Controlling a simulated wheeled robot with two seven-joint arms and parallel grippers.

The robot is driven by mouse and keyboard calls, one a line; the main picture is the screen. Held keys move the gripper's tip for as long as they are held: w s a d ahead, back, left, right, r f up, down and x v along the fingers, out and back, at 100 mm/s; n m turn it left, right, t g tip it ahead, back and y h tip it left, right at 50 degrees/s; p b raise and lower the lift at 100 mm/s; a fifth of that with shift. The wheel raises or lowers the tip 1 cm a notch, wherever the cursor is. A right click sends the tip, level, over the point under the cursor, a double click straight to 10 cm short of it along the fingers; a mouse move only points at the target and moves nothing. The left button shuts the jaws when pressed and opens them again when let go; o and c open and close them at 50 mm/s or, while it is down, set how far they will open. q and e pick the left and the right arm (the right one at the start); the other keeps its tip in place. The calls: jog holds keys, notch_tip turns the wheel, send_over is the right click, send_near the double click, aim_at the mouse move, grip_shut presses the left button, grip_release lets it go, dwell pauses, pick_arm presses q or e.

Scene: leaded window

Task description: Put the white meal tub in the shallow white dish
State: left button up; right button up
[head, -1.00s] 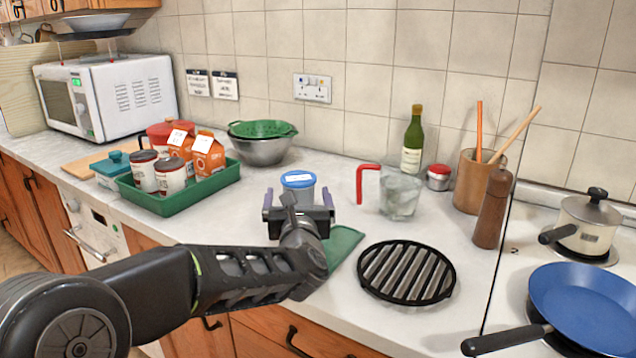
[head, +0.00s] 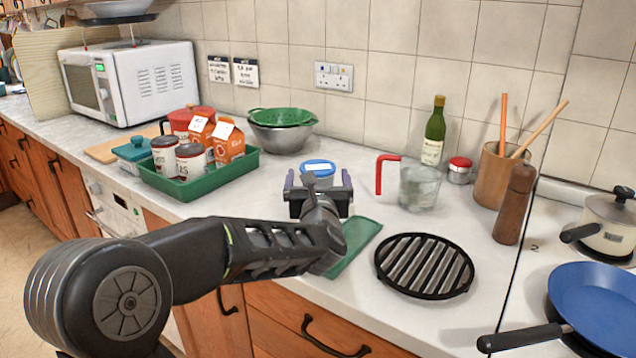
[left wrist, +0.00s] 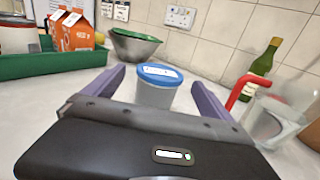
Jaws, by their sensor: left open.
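The white meal tub (head: 320,183) appears as a pale tub with a blue lid, standing upright on the counter. It also shows in the left wrist view (left wrist: 155,96), between the two purple fingers and seemingly just past their tips. My left gripper (head: 318,186) is open and empty in front of the tub, and its body hides the tub's lower part in the head view. A shallow pale dish (head: 118,8) shows at the top left, above the microwave; I cannot tell whether it is the white dish. My right gripper is not in view.
A green tray (head: 200,184) with cartons and canisters stands left of the tub. A glass jug (head: 421,187) with a red handle stands to its right. A black grill plate (head: 424,266) and a green mat (head: 352,243) lie nearer the front edge. A microwave (head: 150,80) stands far left.

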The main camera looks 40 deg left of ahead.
aim_at(318, 166)
pick_arm(q)
jog(key=p+x, duration=0.1)
jog(key=x, duration=0.4)
jog(key=shift+w+f, duration=0.1)
jog(key=shift+w, duration=0.05)
dwell(0.4)
jog(key=c, duration=1.8)
jog(key=shift+c, duration=0.5)
